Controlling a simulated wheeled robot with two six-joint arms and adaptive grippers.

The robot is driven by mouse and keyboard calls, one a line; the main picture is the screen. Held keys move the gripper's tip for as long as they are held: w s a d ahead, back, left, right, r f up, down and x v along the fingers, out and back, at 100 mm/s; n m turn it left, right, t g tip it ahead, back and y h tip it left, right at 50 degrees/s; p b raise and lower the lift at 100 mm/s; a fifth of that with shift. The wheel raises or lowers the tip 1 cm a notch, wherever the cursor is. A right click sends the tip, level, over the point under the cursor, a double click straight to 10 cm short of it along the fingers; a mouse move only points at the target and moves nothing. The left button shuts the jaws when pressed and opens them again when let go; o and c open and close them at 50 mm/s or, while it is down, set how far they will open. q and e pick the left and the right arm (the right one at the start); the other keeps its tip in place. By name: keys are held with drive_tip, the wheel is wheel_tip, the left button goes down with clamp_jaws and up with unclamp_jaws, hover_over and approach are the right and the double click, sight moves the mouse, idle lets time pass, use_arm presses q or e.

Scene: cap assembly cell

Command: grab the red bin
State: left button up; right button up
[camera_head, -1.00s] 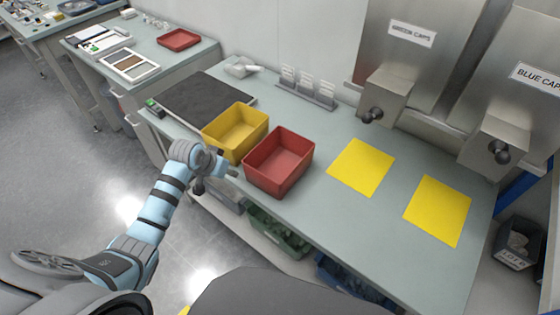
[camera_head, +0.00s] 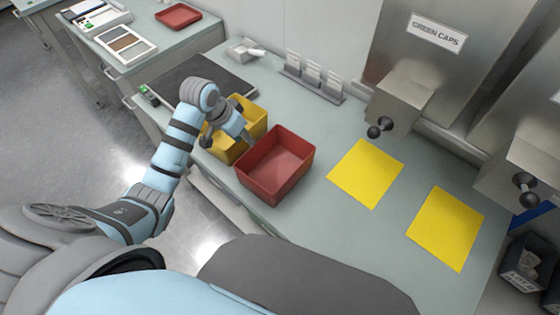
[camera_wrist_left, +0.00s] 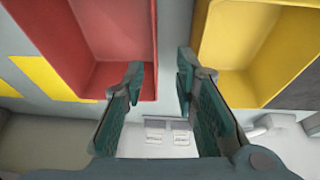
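The red bin (camera_head: 277,163) is an open, empty box on the bench, just right of the yellow bin (camera_head: 224,150) in the head view. My left gripper (camera_head: 247,136) is over the yellow bin's right side, close to the red bin's near left wall. In the left wrist view my left gripper (camera_wrist_left: 160,72) is open with nothing held. There, the red bin (camera_wrist_left: 95,45) fills the upper left and the yellow bin (camera_wrist_left: 250,45) the upper right. The red bin's side wall appears between the fingers; contact cannot be told. My right gripper is out of view.
Two yellow mats (camera_head: 365,174) and (camera_head: 445,228) lie right of the red bin, below the metal cap dispensers (camera_head: 405,95). A dark mat (camera_head: 203,82) lies behind the yellow bin. A small rack (camera_head: 312,78) stands at the back. Bare bench surrounds the mats.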

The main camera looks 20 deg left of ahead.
sight(270, 169)
use_arm(q)
drive_tip(key=b+x, duration=0.1)
drive_tip(key=x, duration=0.2)
drive_tip(key=b+x, duration=0.1)
drive_tip(key=x, duration=0.3)
drive_tip(key=s+x, duration=0.1)
drive_tip(key=x, duration=0.3)
drive_tip(key=shift+d+f+b, duration=0.15)
drive_tip(key=shift+f+b, duration=0.05)
drive_tip(key=shift+b, duration=0.2)
drive_tip(key=shift+r, duration=0.15)
drive_tip(key=shift+c, duration=0.8)
clamp_jaws()
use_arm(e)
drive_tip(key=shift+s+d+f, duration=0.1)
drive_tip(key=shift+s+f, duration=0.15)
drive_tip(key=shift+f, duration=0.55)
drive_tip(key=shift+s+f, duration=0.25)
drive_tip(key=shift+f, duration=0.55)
